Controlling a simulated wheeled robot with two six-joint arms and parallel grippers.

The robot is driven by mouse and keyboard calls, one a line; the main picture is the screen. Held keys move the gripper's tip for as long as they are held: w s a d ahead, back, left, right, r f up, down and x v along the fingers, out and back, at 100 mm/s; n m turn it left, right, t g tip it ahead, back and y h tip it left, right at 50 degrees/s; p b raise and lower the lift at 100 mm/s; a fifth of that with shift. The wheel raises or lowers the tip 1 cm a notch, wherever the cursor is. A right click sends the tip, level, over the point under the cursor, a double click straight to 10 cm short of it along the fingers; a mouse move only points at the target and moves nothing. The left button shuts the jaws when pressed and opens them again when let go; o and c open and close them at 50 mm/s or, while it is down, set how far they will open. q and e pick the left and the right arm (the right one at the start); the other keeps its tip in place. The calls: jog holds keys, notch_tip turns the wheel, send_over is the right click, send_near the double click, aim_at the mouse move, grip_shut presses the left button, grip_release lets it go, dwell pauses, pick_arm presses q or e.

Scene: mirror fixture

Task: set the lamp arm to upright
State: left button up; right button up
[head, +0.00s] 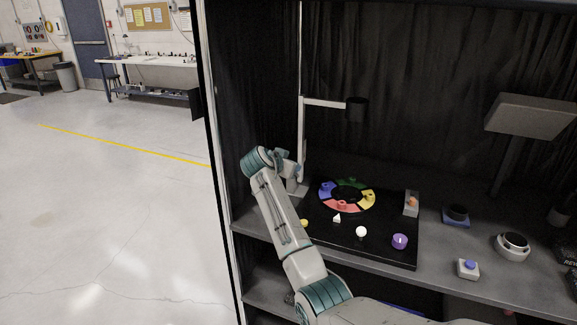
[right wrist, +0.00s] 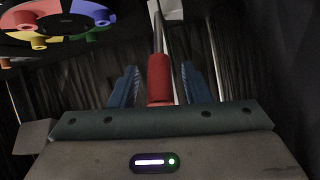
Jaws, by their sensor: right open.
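A lamp-like stand has a thin upright post (head: 300,60), a light horizontal arm (head: 323,102) pointing right and a black head (head: 357,108) at its end. My right gripper (head: 290,165) is low beside the post, at the left of the black board. In the right wrist view, my right gripper (right wrist: 159,68) is open, with a blue finger on each side of a red cylindrical grip (right wrist: 159,82) on a grey rod. Whether the fingers touch the grip cannot be told. The red grip is hidden in the head view. My left gripper is not in view.
A black board (head: 385,252) carries a ring of coloured segments (head: 345,207), a white ball (head: 361,231) and a purple piece (head: 400,241). A grey flat-headed stand (head: 530,116), a round white dial (head: 513,246) and a button box (head: 467,268) stand right. A dark curtain hangs behind.

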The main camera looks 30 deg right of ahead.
jog(key=b+v, duration=0.3)
jog(key=v, duration=0.7)
jog(key=shift+s, duration=0.15)
jog(key=shift+a, duration=0.15)
